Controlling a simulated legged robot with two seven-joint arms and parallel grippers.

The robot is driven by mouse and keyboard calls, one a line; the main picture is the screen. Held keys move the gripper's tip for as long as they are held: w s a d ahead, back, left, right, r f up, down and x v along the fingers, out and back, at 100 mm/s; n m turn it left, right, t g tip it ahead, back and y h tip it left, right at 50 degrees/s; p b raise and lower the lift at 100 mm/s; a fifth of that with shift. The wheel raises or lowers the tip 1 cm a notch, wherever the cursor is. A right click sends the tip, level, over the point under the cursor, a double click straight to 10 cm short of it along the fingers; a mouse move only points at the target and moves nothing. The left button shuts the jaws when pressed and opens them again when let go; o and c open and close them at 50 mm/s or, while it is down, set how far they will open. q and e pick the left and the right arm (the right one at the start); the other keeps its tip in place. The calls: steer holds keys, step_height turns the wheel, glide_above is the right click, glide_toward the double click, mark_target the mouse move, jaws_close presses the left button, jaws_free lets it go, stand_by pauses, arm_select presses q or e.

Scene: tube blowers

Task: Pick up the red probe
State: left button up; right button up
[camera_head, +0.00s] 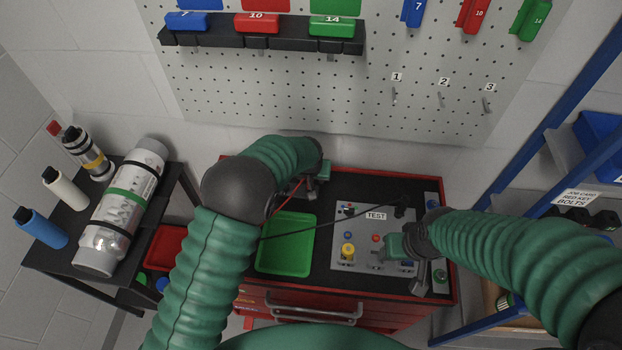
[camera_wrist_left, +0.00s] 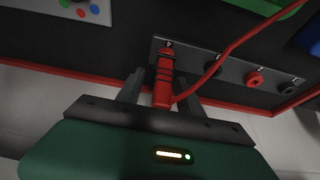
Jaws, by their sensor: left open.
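The red probe (camera_wrist_left: 164,80) stands in a grey socket strip (camera_wrist_left: 208,66) in the left wrist view, by a label that seems to read 4, with its red cable (camera_wrist_left: 235,45) looping off to the right. My left gripper (camera_wrist_left: 157,88) is open, with one finger on each side of the probe; I cannot tell if either touches it. In the head view my left gripper (camera_head: 316,188) is at the back left of the red cart, and the probe is hidden by my arm. My right gripper (camera_head: 382,254) is over the TEST panel (camera_head: 347,232); its jaws are too small to read.
A green tray (camera_head: 288,262) sits on the cart's black top (camera_head: 330,191). Red and black sockets (camera_wrist_left: 254,78) are beside the probe. A black cable (camera_head: 310,229) crosses toward the panel. A pegboard (camera_head: 250,100) rises behind; a dark side table (camera_head: 60,262) with a cylinder is left.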

arm_select(q)
steer(key=shift+s+a+r, duration=0.15)
steer(key=c, duration=0.5)
jaws_close()
